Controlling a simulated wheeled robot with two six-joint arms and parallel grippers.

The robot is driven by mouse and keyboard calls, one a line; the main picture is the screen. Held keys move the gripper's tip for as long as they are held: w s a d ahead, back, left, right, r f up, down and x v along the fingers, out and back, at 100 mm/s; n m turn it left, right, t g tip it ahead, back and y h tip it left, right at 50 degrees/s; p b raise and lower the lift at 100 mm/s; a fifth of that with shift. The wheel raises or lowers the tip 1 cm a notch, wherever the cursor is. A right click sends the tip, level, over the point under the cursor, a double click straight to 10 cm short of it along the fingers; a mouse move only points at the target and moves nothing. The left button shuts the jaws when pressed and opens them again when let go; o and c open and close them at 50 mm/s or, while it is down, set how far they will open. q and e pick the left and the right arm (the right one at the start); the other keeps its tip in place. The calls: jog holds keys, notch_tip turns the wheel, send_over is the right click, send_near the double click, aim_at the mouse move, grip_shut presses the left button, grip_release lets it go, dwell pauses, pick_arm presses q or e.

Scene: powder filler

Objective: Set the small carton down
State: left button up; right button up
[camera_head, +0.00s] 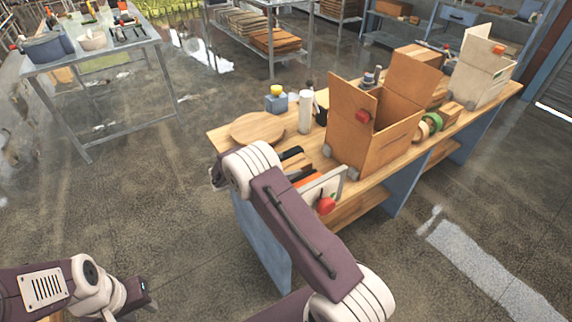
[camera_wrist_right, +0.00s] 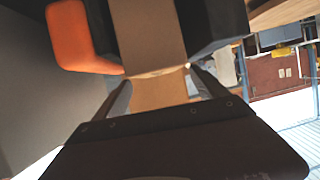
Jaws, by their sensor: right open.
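My right gripper (camera_wrist_right: 158,72) is open in the right wrist view, with its dark fingers on either side of a plain brown piece (camera_wrist_right: 150,35). This looks like the small carton, close to the camera; I cannot tell if the fingers touch it or what it rests on. In the head view my right arm reaches the left end of the wooden bench (camera_head: 262,128), and its wrist hides the gripper and anything by it. My left gripper (camera_head: 140,292) is at the lower left, away from the bench; its jaws are too unclear to read.
A large open cardboard box (camera_head: 375,135) and a pale open box (camera_head: 483,68) stand on the bench. A round wooden board (camera_head: 257,128), a white cylinder (camera_head: 305,112) and a blue yellow-capped bottle (camera_head: 276,100) stand near the wrist. An orange object (camera_wrist_right: 72,38) is beside the brown piece.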

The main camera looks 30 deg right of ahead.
jog(key=b+v, duration=0.2)
jog(key=v, duration=0.9)
jog(key=shift+a, duration=0.3)
